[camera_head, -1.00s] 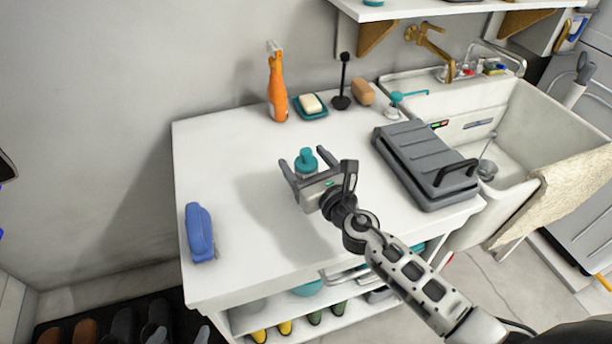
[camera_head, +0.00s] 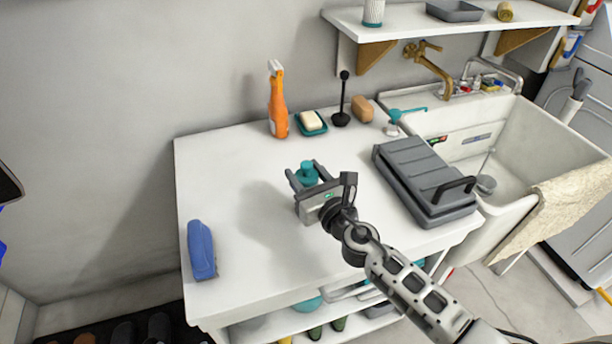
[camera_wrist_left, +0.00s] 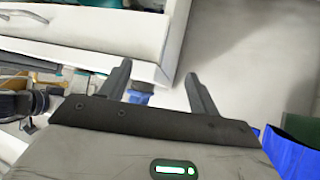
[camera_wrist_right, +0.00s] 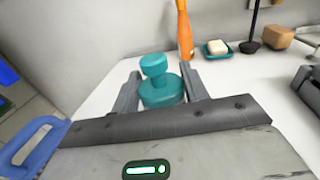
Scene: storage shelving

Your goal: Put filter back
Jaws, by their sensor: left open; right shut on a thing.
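A teal round piece with a knob on top (camera_head: 306,173) is between the fingers of my right gripper (camera_head: 305,170), over the middle of the white table. I take it to be the filter; no label shows. In the right wrist view its knob (camera_wrist_right: 154,66) stands above a wider teal disc, with the fingers closed on either side of the disc. Its lower part is hidden, and I cannot tell whether it touches the table. My left gripper (camera_wrist_left: 160,82) is open and empty, with a white drawer or table edge and a blue thing beyond it.
The white table (camera_head: 240,240) holds an orange bottle (camera_head: 277,105), a soap dish (camera_head: 311,124), a grey case (camera_head: 425,180) and a blue object (camera_head: 201,250). A wall shelf (camera_head: 400,25) carries a teal-white container (camera_head: 373,12). The sink (camera_head: 560,140) is right.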

